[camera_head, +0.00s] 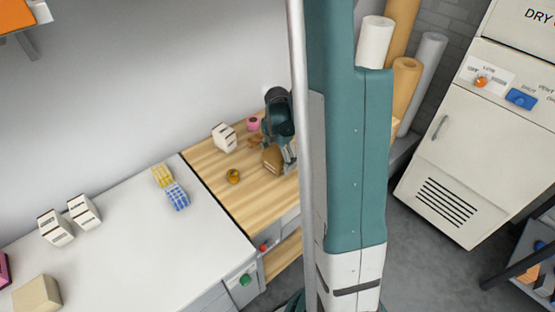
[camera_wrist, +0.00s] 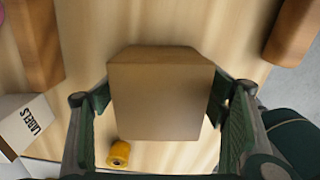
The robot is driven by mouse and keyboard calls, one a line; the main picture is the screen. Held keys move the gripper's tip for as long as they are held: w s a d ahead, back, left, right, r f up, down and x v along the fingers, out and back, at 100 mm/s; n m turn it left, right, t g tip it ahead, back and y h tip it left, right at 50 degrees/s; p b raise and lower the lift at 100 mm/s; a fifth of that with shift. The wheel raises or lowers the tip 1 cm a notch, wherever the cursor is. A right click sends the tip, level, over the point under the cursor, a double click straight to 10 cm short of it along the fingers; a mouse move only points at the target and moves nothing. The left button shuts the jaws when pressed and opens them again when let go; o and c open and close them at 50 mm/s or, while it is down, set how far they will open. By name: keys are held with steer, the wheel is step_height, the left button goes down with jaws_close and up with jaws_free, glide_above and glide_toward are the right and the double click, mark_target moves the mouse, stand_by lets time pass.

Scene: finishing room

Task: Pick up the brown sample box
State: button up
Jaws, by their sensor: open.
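The brown sample box (camera_head: 271,160) is a small plain carton on the wooden worktop in the head view. In the wrist view the box (camera_wrist: 160,95) fills the middle. My gripper (camera_wrist: 162,105) is open, with one finger on the left side of the box and one on the right. The fingers look close to its sides; I cannot tell whether either touches. In the head view my gripper (camera_head: 287,156) is at the box's right side, partly hidden by my arm column.
A white labels box (camera_head: 224,138), a pink roll (camera_head: 253,124) and a yellow-orange roll (camera_head: 233,176) stand nearby. The yellow roll (camera_wrist: 119,153) is close to my left finger in the wrist view. Brown blocks (camera_wrist: 36,45) lie farther off. The white counter (camera_head: 130,235) holds several boxes.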

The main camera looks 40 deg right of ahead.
steer(key=shift+c, duration=0.5)
steer(key=c, duration=0.9)
steer(key=shift+r, duration=0.1)
steer(key=shift+r+p, duration=0.75)
steer(key=shift+r, duration=4.2)
